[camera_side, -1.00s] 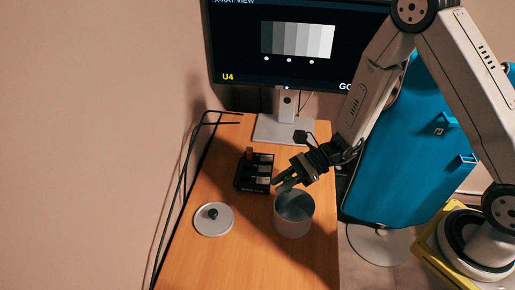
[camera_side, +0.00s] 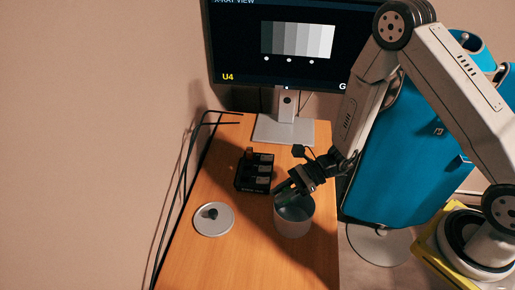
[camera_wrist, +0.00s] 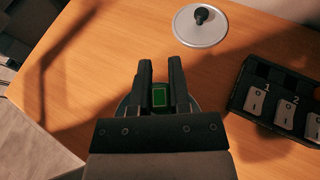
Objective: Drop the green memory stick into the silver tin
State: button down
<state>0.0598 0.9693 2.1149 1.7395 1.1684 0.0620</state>
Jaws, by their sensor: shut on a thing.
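My gripper (camera_side: 281,192) is over the mouth of the silver tin (camera_side: 293,220), with its fingers pointing down and left at the rim. In the wrist view my gripper (camera_wrist: 160,62) is shut on the green memory stick (camera_wrist: 159,97), which shows between the two fingers. The tin's rim (camera_wrist: 121,108) shows in part behind the fingers there; most of the tin is hidden by my gripper. In the side view the stick is too dark and small to make out clearly. The tin stands upright and open on the desk.
The tin's round lid (camera_side: 213,219) with a black knob lies to the left on the wooden desk (camera_side: 190,265). A monitor (camera_side: 285,45) is at the back. The desk front is clear.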

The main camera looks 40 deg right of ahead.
jog(key=shift+f, duration=1.15)
jog(key=c, duration=0.5)
grip_release()
jog(key=shift+r, duration=0.1)
notch_tip(320, 180, up, 7)
dwell(0.5)
jog(key=shift+s, duration=0.15)
